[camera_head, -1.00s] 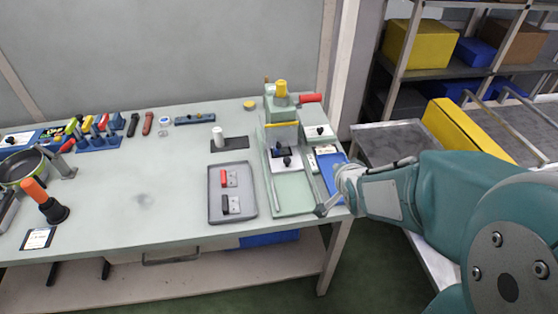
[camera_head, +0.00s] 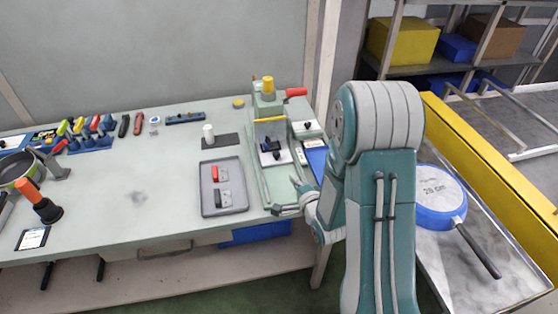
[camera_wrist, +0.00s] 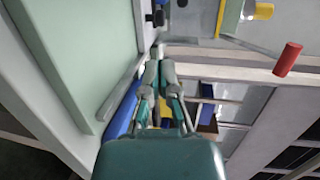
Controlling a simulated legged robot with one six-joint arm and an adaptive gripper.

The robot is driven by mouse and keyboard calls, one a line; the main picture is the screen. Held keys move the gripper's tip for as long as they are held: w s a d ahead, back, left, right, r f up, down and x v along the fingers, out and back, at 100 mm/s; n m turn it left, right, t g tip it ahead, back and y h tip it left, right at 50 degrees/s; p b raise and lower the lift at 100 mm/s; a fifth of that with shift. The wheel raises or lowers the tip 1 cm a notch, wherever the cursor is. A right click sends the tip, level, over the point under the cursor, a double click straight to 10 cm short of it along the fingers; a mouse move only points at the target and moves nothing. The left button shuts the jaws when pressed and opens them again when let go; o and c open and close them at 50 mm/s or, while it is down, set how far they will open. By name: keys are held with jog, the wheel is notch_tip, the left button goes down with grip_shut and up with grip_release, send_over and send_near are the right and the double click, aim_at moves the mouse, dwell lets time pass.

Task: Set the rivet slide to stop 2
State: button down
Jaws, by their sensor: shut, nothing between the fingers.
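The green riveting fixture (camera_head: 281,190) stands on the right part of the bench, with a yellow-capped post and a red lever (camera_head: 296,92) at its far end. On its bed is a pale block with dark knobs (camera_head: 270,147), which I take to be the rivet slide. Dark knobs (camera_wrist: 157,17) also show at the top of the wrist view. My gripper (camera_head: 278,209) is at the near end of the fixture, short of the knobs. In the wrist view its fingertips (camera_wrist: 160,52) are together and empty. I cannot read any stop marks.
A grey tray (camera_head: 207,206) with a red and a black part lies left of the fixture. A blue panel (camera_head: 317,160) is close on its right. A blue-rimmed pan (camera_head: 438,195) sits on the metal table at the right. The bench middle is clear.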

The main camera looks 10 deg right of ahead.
aim_at(278, 152)
jog(key=x, duration=1)
jog(key=shift+w, duration=0.5)
jog(key=shift+d+x, duration=0.1)
jog(key=shift+x, duration=0.7)
jog(key=shift+d+x, duration=0.15)
jog(key=shift+x, duration=0.6)
jog(key=shift+w+r, duration=0.3)
jog(key=shift+r, duration=0.1)
jog(key=shift+s, duration=0.1)
